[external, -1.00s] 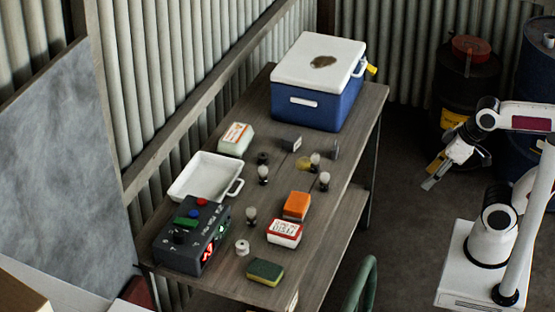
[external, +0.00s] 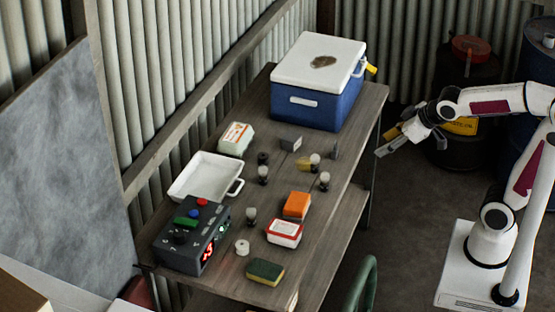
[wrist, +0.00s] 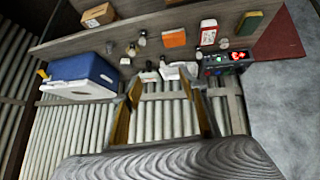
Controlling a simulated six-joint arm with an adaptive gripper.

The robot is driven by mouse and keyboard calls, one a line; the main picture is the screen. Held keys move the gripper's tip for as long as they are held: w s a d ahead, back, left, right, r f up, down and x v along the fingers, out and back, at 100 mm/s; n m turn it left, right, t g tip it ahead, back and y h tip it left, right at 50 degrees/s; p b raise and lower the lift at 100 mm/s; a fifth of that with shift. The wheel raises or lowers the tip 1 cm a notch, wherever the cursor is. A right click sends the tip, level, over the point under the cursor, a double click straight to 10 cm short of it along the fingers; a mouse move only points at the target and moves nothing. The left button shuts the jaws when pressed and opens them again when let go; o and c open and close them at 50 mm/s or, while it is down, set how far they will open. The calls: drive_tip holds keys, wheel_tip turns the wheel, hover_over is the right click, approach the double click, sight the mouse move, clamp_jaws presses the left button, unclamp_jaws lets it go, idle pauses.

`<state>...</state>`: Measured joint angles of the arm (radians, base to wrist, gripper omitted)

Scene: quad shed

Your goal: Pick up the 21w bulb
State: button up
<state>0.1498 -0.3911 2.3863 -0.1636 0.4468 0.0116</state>
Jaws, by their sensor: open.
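Several small bulbs with pale glass and dark bases stand upright on the wooden table. In the external view one bulb (external: 315,161) is beside a yellowish object, one bulb (external: 324,181) is nearer the front edge, one bulb (external: 263,174) is by the white tray, and one bulb (external: 251,215) is near the control box. I cannot tell which is the 21w bulb. My gripper (external: 387,144) is open and empty, off the table's right side. In the wrist view its two fingers (wrist: 163,88) are apart, with a bulb (wrist: 142,39) visible beyond them.
A blue cooler (external: 312,105) stands at the table's far end. A white tray (external: 190,178), control box (external: 180,254), orange block (external: 297,206), red-and-white box (external: 284,233), sponge (external: 265,271) and white spool (external: 242,247) lie around the bulbs. A green chair back (external: 362,285) stands by the front edge.

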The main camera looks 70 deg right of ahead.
drive_tip(key=w+d+f+t, duration=0.25)
drive_tip(key=w+d, duration=0.55)
drive_tip(key=w, duration=0.5)
drive_tip(key=n+t+y, duration=0.2)
drive_tip(key=t, duration=0.2)
hover_over(315, 163)
drive_tip(key=s, duration=0.3)
wheel_tip(315, 163, down, 17)
drive_tip(key=s+f+t, duration=0.1)
drive_tip(key=f, duration=0.1)
drive_tip(key=s+d+f+t+y, duration=0.1)
drive_tip(key=f, duration=0.2)
drive_tip(key=s+d+f+t, duration=0.1)
drive_tip(key=f, duration=0.2)
drive_tip(key=shift+s+d+f+m, duration=0.15)
drive_tip(key=shift+s+d+m, duration=0.05)
drive_tip(key=shift+d+m, duration=0.1)
drive_tip(key=shift+s+f+t, duration=0.25)
drive_tip(key=shift+s+f, duration=0.1)
drive_tip(key=shift+s, duration=0.05)
drive_tip(key=shift+w+a, duration=0.15)
drive_tip(key=shift+w, duration=1.15)
